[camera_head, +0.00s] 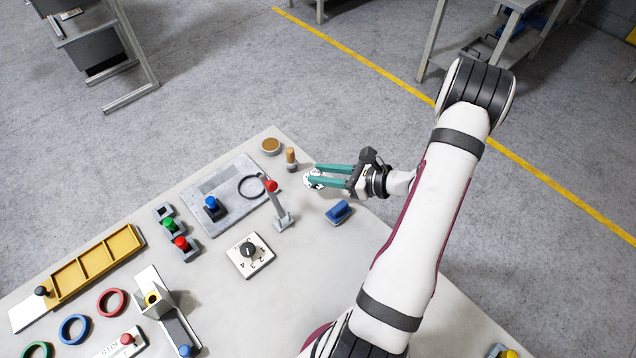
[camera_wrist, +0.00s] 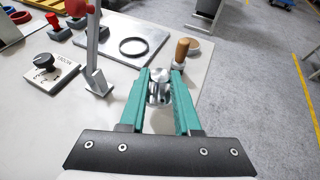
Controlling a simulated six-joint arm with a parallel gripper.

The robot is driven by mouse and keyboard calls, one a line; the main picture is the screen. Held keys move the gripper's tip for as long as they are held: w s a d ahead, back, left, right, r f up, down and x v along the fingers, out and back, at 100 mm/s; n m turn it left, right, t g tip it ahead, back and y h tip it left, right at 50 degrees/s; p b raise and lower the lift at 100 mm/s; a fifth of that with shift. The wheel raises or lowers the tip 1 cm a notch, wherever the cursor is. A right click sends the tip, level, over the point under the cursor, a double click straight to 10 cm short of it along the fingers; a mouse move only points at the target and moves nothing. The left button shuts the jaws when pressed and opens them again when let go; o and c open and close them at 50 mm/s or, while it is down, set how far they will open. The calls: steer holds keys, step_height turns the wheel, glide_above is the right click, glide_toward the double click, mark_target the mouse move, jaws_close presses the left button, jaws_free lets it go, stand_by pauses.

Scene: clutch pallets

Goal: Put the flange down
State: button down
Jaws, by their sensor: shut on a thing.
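My gripper (camera_head: 327,175) has teal fingers shut on a shiny silver-white flange (camera_head: 311,181) near the far right edge of the table. In the wrist view the flange (camera_wrist: 158,88) shows between the two fingertips, partly hidden by them. I cannot tell whether it touches the table top (camera_head: 330,250).
A wooden-handled stamp (camera_head: 290,158) and a round brown-topped disc (camera_head: 271,146) stand just beyond. A red-knobbed lever (camera_head: 279,207) and a blue block (camera_head: 339,212) are close by. A grey plate with a black ring (camera_head: 251,186) lies to the left.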

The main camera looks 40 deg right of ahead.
steer(key=shift+w+a+f, duration=0.1)
steer(key=shift+w+f, duration=0.05)
steer(key=shift+f, duration=0.6)
steer(key=shift+w+a+f, duration=0.1)
steer(key=shift+w+f, duration=0.1)
steer(key=shift+f, duration=0.6)
steer(key=shift+w+f, duration=0.15)
steer(key=shift+f, duration=0.6)
steer(key=c, duration=0.6)
jaws_free()
steer(key=shift+f, duration=0.15)
